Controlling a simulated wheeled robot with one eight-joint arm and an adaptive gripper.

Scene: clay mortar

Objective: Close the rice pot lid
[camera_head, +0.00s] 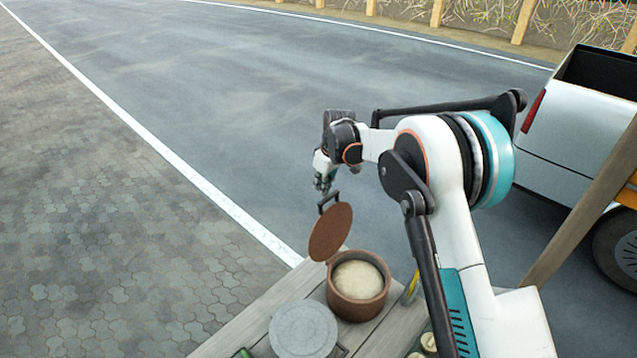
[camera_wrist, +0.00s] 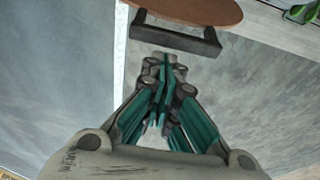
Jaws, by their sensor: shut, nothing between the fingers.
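The rice pot (camera_head: 352,305) is a round brown pot with white rice (camera_head: 358,279) inside, standing on a wooden table. Its brown lid (camera_head: 330,231) is hinged at the pot's left side and stands open, tilted upward. A dark handle (camera_head: 328,203) sticks out from the lid's upper edge. My gripper (camera_head: 323,187) is just above and to the left of the handle. In the wrist view my gripper (camera_wrist: 165,62) is shut and empty, with its fingertips close to the dark handle (camera_wrist: 176,36). The lid (camera_wrist: 195,9) is partly cut off at the top. Contact with the handle cannot be told.
A grey round lid or plate (camera_head: 303,329) lies on the wooden table (camera_head: 262,308) left of the pot. Small jars (camera_head: 428,343) stand to the right, partly behind my arm. A wooden post (camera_head: 585,215) and a white truck (camera_head: 560,125) are at the right.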

